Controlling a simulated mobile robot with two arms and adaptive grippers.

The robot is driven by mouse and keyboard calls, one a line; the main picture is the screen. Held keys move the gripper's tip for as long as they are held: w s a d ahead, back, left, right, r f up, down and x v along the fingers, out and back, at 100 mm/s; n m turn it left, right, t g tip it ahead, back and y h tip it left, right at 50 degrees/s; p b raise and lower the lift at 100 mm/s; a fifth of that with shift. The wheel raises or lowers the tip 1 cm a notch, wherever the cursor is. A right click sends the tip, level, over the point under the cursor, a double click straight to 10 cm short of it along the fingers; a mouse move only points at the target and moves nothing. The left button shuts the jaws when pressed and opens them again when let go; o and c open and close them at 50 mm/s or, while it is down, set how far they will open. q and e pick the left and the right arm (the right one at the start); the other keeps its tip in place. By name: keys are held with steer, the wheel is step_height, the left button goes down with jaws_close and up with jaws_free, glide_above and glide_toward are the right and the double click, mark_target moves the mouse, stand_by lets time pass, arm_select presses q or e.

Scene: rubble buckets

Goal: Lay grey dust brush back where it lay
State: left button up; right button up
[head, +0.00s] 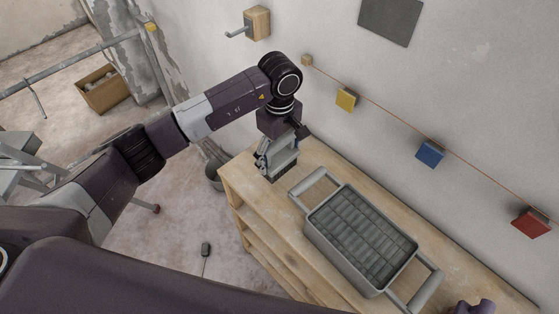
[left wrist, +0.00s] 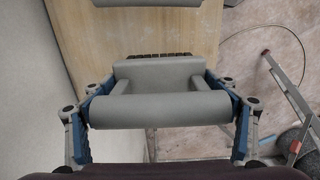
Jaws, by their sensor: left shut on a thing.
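The grey dust brush (left wrist: 160,110) is between the two fingers of my left gripper (left wrist: 163,112) in the left wrist view. Its grey handle bar spans the fingers, and a strip of dark bristles shows at its far side. In the head view my left gripper (head: 277,160) points down over the near left end of the wooden bench (head: 322,158), left of the grey crate. The brush is mostly hidden there by the fingers. I cannot tell whether it touches the bench top.
Yellow (head: 346,99), blue (head: 430,153) and red (head: 531,223) blocks hang on a cord along the wall. A bucket (head: 213,176) stands on the floor left of the bench.

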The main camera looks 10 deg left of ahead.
mark_target(280, 166)
arm_select(q)
steer(key=shift+f+p, duration=0.45)
steer(key=shift+f, duration=2.2)
steer(key=shift+f, duration=0.15)
steer(key=o, duration=1.3)
